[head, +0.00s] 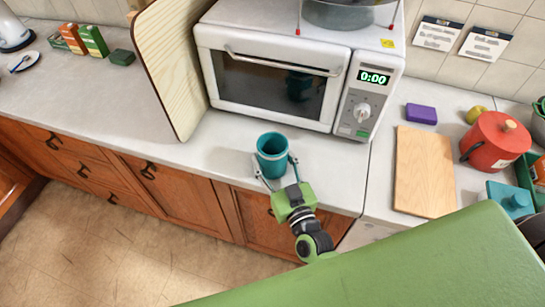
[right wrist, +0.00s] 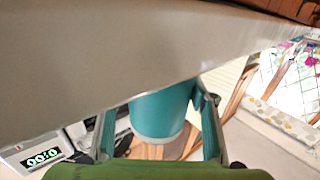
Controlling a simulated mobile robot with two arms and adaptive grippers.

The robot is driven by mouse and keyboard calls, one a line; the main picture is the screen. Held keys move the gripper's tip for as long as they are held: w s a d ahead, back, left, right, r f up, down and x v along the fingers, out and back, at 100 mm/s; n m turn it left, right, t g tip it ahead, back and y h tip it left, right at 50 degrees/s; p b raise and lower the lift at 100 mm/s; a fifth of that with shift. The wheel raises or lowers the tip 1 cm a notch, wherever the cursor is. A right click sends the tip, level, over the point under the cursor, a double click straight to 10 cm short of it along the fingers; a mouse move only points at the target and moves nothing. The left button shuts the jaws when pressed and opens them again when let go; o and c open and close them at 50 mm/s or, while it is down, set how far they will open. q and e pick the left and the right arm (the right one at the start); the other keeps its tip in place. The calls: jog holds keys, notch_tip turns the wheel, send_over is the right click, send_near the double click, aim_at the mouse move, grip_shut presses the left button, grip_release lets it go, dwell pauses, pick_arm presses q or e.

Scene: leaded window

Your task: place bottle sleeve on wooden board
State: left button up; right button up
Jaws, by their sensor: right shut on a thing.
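The teal bottle sleeve (head: 272,155) is upright with its open end up, near the counter's front edge before the microwave. My right gripper (head: 274,172) is shut on it, one finger on each side. The sleeve also shows between the fingers in the right wrist view (right wrist: 160,115). I cannot tell whether its base touches the counter. The wooden board (head: 425,172) lies flat on the counter to the right, and its visible top is bare. My left gripper is not in view.
The microwave (head: 270,80) stands behind the sleeve with a pot (head: 340,14) on top. A tall wooden panel (head: 182,60) stands left of it. Around the board are a purple block (head: 421,113), a red pot (head: 495,142) and a teal lidded item (head: 511,198). Counter left of the panel is mostly clear.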

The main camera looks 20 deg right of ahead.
jog(key=shift+f, duration=0.2)
jog(key=o, duration=1.1)
jog(key=shift+r, duration=0.1)
